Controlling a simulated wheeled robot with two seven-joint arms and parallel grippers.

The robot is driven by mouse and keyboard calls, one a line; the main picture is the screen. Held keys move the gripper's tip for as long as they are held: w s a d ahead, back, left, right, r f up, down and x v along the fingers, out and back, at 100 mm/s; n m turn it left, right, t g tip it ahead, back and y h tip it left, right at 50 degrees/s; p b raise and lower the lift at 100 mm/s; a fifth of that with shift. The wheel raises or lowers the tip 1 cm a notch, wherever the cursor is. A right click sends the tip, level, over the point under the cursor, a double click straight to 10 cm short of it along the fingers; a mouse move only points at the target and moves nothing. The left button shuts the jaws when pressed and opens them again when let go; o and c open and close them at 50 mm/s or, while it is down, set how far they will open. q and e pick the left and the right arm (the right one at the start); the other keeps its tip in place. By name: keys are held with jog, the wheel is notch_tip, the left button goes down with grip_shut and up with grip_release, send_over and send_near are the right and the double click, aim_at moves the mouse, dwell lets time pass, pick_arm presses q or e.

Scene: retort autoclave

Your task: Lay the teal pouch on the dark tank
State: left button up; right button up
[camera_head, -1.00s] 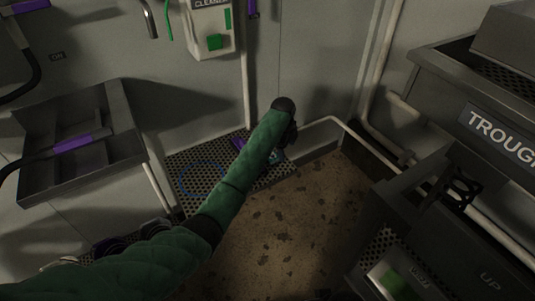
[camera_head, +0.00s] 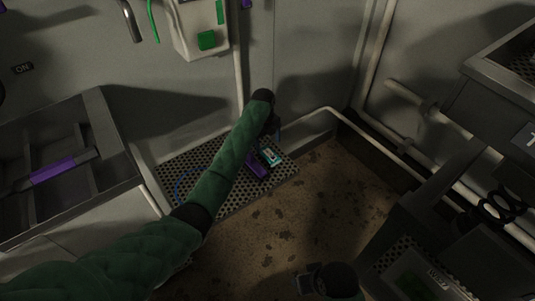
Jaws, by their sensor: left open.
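My left arm reaches in from the lower left in a green quilted sleeve. Its dark gripper (camera_head: 272,128) is open, above the back right part of a perforated shelf, and its fingers are mostly hidden by the wrist. Just below it a small teal and pale item (camera_head: 271,156), which looks like the teal pouch, lies on the shelf beside a purple item (camera_head: 257,167). I cannot tell whether the fingers touch it. A dark divided basin (camera_head: 112,160) stands at the left; I cannot tell if it is the dark tank. A dark part at the bottom edge may be my right gripper (camera_head: 312,281).
The perforated shelf (camera_head: 227,205) has a blue ring (camera_head: 179,187) on its left part. A white dispenser (camera_head: 193,35) hangs on the back wall. Pipes (camera_head: 408,95) and dark equipment (camera_head: 500,90) crowd the right. Brown speckled floor (camera_head: 300,215) is clear in the middle.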

aim_at(268, 153)
pick_arm(q)
jog(key=shift+f, duration=0.55)
jog(key=f, duration=0.2)
jog(key=s+f+p, duration=0.1)
jog(key=f, duration=0.1)
jog(key=shift+d, duration=0.1)
jog(key=shift+w+f, duration=0.1)
jog(key=shift+f, duration=0.05)
jog(key=c, duration=1.2)
pick_arm(e)
jog(key=shift+s+d+r, duration=0.3)
jog(key=shift+d+r, duration=0.5)
jog(key=shift+r, duration=0.05)
